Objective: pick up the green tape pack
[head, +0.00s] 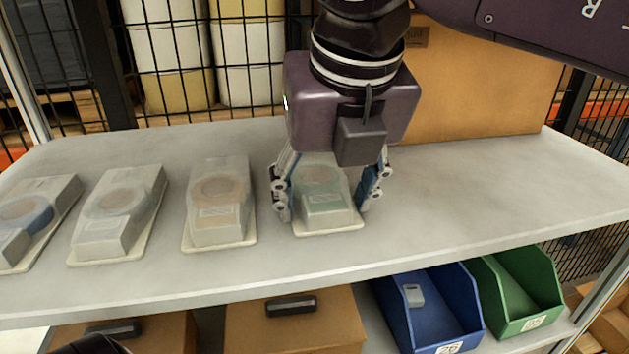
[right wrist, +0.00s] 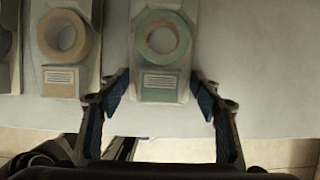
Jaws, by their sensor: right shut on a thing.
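The green tape pack (head: 325,206) is a clear blister pack with a pale green reel and label block, lying flat on the grey shelf (head: 480,190). It is the rightmost pack in the row. My right gripper (head: 322,213) comes down over it from above, with one finger on each side, shut on the pack. The right wrist view also shows the green pack (right wrist: 160,85) between the blue-padded fingers of that gripper (right wrist: 160,78), at its near end. The gripper hides the pack's far part in the head view.
An orange-tan tape pack (head: 219,200) lies just left, then a paler pack (head: 117,212) and a blue one (head: 32,218). A large cardboard box (head: 480,90) stands behind. The shelf's right side is clear. Blue (head: 440,300) and green (head: 525,290) bins sit below.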

